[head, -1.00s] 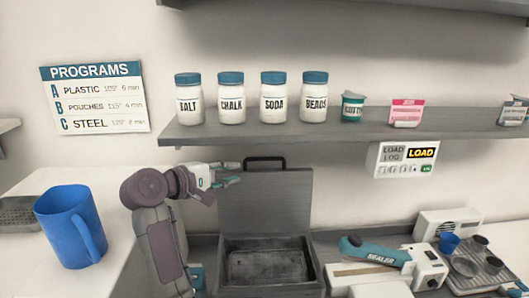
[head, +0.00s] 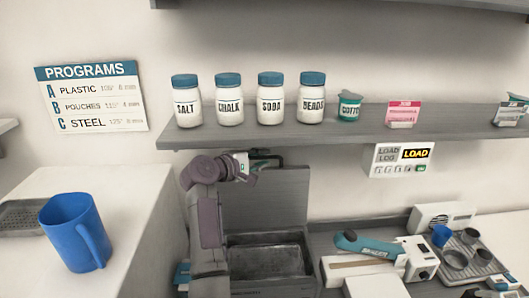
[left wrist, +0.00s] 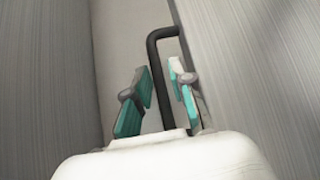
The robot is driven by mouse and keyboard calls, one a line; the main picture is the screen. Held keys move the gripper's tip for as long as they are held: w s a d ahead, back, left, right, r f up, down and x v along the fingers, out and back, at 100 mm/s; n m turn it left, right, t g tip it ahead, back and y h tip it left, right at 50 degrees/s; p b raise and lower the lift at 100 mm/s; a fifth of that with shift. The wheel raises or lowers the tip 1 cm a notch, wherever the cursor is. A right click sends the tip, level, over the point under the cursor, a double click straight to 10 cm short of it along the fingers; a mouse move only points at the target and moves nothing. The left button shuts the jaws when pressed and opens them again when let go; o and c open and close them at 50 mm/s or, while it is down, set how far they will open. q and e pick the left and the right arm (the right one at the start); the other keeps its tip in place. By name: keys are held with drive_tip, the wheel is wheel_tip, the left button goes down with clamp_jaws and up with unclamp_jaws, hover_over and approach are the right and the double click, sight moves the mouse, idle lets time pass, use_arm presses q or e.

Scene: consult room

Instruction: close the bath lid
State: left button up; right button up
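The bath (head: 308,268) is a dark grey open box on the counter with a tray-like basin inside. Its grey lid (head: 285,205) stands upright at the back. A black handle (head: 266,155) is on the lid's top edge; it also shows in the left wrist view (left wrist: 153,50). My left gripper (head: 256,163) is at the handle's left part. In the left wrist view its teal fingers (left wrist: 160,90) are apart, with the handle close by and between or behind them. Contact cannot be told. My left arm hides the bath's left side.
A shelf (head: 340,140) with several jars runs above the lid. A sealer (head: 370,248) stands right of the bath, with a tray of cups (head: 478,265) beyond it. A blue mug (head: 75,235) stands on the white counter at left.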

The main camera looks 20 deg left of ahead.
use_arm(q)
drive_tip(key=shift+w+d+f, duration=0.1)
drive_tip(key=shift+w+d, duration=0.2)
drive_tip(key=shift+w, duration=0.3)
clamp_jaws()
